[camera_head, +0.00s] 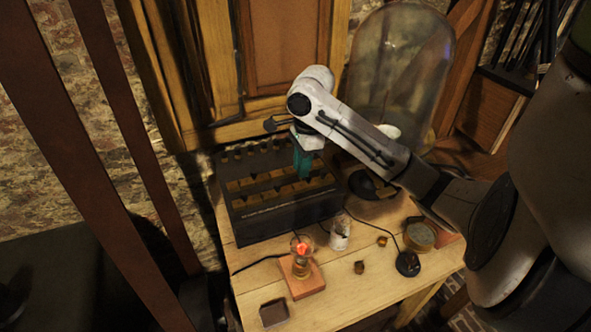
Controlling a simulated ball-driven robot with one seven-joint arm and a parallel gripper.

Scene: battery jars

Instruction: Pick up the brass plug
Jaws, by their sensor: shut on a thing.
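My gripper (303,164) points down over the dark battery box (287,214), with its teal fingers above the rows of brass-coloured plates. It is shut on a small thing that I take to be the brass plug. The fingers hide that thing, so its shape and whether it touches the box cannot be told. Two small brass-coloured pieces lie on the wooden table (245,262): one (359,267) near the front middle and one (382,241) further right.
A glass with a glowing red light (301,251) stands on a reddish block (302,284). A whitish jar (339,236), a round brass-rimmed dish (420,235), a dark round device (408,264) with a cable and a small dark box (273,312) stand around. A tall glass dome (400,70) rises behind.

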